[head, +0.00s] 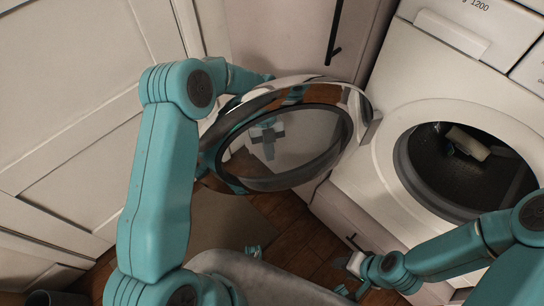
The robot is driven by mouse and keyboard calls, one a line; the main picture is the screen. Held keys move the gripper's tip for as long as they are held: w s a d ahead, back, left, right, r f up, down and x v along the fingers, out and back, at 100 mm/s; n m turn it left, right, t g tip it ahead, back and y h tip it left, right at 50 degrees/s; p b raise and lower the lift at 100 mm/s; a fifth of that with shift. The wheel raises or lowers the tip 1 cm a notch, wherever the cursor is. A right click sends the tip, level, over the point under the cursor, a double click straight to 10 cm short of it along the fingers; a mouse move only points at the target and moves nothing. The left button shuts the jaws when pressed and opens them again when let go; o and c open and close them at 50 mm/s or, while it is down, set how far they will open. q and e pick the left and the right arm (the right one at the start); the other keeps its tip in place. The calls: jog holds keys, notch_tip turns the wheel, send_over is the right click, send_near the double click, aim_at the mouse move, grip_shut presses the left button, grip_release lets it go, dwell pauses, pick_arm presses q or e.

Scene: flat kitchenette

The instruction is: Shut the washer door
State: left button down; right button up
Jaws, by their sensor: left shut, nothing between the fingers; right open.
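The washer (385,140) stands at the right with its round opening uncovered. Its door (345,100), a chrome ring around dark glass, stands wide open to the left of the opening, hinged on the opening's left side. My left arm bends over from the left and runs behind the door's upper rim. The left gripper is hidden behind the door, so I cannot tell whether it touches it. The glass shows a teal and grey shape, perhaps a reflection. My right gripper (348,288) is low in the picture, below the washer front, open and apart from the door.
A pale object (468,143) lies inside the drum. A cabinet front with a dark handle (334,35) is behind the door. White panelled fronts (65,90) line the left. Brown wooden floor (300,250) shows below the door.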

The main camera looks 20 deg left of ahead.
pick_arm(q)
jog(key=shift+s+d, duration=0.8)
jog(key=shift+s, duration=0.05)
jog(key=shift+d, duration=0.1)
jog(key=shift+s+d+n, duration=0.3)
jog(key=shift+s, duration=0.35)
